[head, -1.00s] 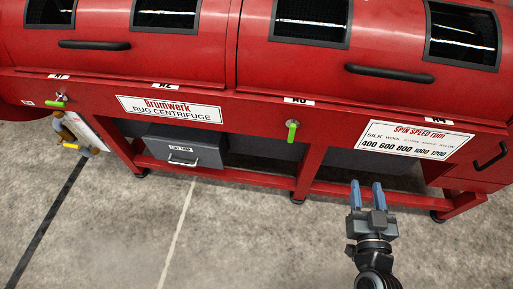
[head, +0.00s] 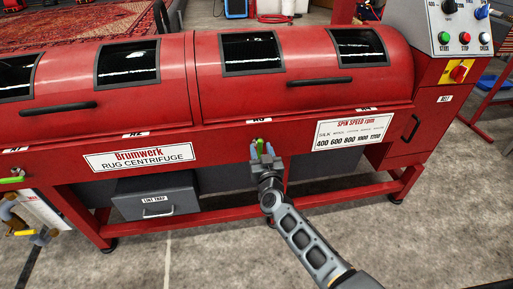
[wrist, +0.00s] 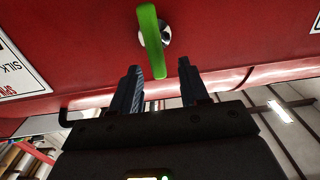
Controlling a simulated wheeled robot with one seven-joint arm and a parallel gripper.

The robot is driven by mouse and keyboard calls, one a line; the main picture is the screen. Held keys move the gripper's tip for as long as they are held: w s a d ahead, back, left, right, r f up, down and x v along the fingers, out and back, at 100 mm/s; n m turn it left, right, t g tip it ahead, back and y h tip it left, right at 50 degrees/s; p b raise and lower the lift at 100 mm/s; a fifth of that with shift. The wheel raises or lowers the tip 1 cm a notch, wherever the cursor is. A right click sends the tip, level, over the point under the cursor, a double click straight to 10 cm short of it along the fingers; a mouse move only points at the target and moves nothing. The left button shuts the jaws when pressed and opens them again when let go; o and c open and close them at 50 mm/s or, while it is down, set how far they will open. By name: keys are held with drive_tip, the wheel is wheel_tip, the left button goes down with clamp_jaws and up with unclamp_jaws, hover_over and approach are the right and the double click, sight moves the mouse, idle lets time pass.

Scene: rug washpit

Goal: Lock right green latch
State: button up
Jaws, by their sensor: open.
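The right green latch (head: 260,147) is on the red front rail of the centrifuge, under the right lid. In the wrist view the latch (wrist: 151,40) is a green lever on a round silver pivot, its length running nearly straight along the picture's height. My gripper (head: 262,152) is open in front of it, with the lever showing between the two blue-grey fingers. In the wrist view my gripper (wrist: 158,80) has its fingertips to either side of the lever's free end, with gaps visible. I cannot tell whether either finger touches it.
Another green latch (head: 12,180) is on the rail at the far left. The rug centrifuge (head: 225,131) spans the view, with a grey lint trap drawer (head: 155,198) below. A control panel (head: 465,30) stands at the right. The concrete floor (head: 215,255) in front is clear.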

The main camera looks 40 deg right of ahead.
sight(260, 145)
drive_tip(key=shift+b+x, duration=0.4)
drive_tip(key=shift+x, duration=1.4)
drive_tip(key=shift+d, duration=0.1)
clamp_jaws()
